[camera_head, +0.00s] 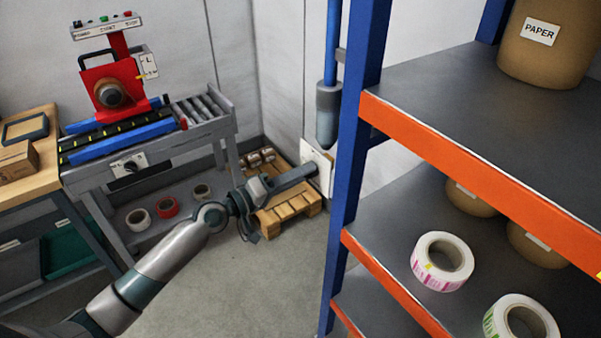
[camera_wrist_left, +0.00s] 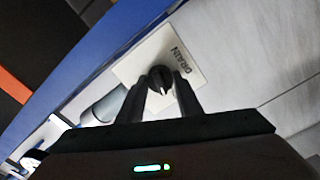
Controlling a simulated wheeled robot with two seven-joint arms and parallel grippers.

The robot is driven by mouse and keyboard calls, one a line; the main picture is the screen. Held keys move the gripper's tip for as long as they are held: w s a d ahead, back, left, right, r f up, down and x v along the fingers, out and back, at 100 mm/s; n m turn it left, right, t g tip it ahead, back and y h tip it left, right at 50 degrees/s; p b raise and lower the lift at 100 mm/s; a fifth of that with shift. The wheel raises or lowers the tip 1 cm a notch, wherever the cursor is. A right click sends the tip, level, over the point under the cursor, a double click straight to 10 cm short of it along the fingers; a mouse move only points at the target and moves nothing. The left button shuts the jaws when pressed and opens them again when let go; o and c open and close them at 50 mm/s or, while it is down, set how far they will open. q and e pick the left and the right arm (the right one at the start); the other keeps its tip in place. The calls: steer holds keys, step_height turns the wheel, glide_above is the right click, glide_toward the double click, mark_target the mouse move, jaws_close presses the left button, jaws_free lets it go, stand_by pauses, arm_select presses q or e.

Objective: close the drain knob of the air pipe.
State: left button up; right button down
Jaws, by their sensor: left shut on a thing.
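The drain knob (camera_wrist_left: 161,77) is a small black knob on a pale plate (camera_wrist_left: 190,48) marked DRAIN, in the left wrist view. My left gripper (camera_wrist_left: 162,88) has its two fingers on either side of the knob and is shut on it. In the head view the left gripper (camera_head: 312,170) reaches the pale plate (camera_head: 324,161) on the wall beside the blue shelf post, and hides the knob. The air pipe (camera_head: 332,45) is blue and runs down the wall into a grey cylinder (camera_head: 327,112) above the plate. My right gripper is not in view.
A shelf rack with a blue post (camera_head: 352,150) and orange beams stands close to the right of the plate. A wooden pallet (camera_head: 288,208) lies on the floor below. Grey floor (camera_head: 260,280) is clear in front.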

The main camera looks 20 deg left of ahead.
arm_select(q)
steer(key=shift+n+p, duration=0.35)
steer(key=shift+n, duration=1.25)
steer(key=o, duration=1)
steer(key=shift+o, duration=0.2)
steer(key=shift+a, duration=0.1)
